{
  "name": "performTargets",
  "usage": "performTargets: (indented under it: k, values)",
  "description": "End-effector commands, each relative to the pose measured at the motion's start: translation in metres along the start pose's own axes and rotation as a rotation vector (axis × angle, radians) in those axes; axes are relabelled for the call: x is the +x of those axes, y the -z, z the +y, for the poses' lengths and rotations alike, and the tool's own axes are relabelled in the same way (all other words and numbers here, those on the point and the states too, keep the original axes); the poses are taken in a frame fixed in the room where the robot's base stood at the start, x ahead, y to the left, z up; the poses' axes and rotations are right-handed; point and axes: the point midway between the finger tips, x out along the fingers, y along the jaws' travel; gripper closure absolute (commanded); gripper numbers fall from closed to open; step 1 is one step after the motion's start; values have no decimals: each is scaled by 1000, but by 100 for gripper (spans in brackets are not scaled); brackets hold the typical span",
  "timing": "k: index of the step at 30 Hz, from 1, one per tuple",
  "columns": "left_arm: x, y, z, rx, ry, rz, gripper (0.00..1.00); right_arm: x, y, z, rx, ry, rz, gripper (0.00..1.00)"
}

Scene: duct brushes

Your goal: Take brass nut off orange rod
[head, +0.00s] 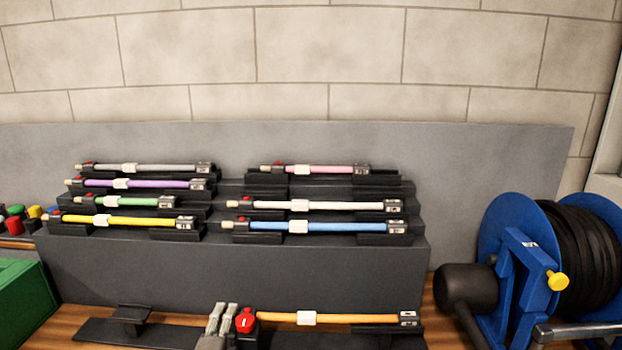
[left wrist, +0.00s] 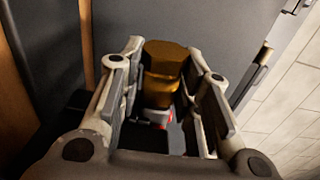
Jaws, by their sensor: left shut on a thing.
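The orange rod (head: 345,318) lies level on black supports at the front, with a white band around it and a red part (head: 246,320) near its left end. My left gripper (head: 220,320) is at that left end, just left of the red part. In the left wrist view the brass nut (left wrist: 166,58) stands between the two fingers, and the gripper is shut on it. The red and white part (left wrist: 158,118) shows beyond the nut. In the head view the fingers hide the nut. I cannot tell whether it still touches the rod. My right gripper is not in view.
A dark stepped rack (head: 230,262) behind holds several coloured rods. An empty black stand (head: 130,318) lies to the left. A green box (head: 22,298) and coloured caps are at the far left, and a blue hose reel (head: 520,265) stands at the right.

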Motion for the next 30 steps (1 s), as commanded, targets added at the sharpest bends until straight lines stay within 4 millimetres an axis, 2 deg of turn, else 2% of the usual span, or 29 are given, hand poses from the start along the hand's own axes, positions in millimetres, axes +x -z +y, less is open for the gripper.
performTargets:
  k: [30]
  values:
    - [0, -38, 0, 2, -1, 0, 100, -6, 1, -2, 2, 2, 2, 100]
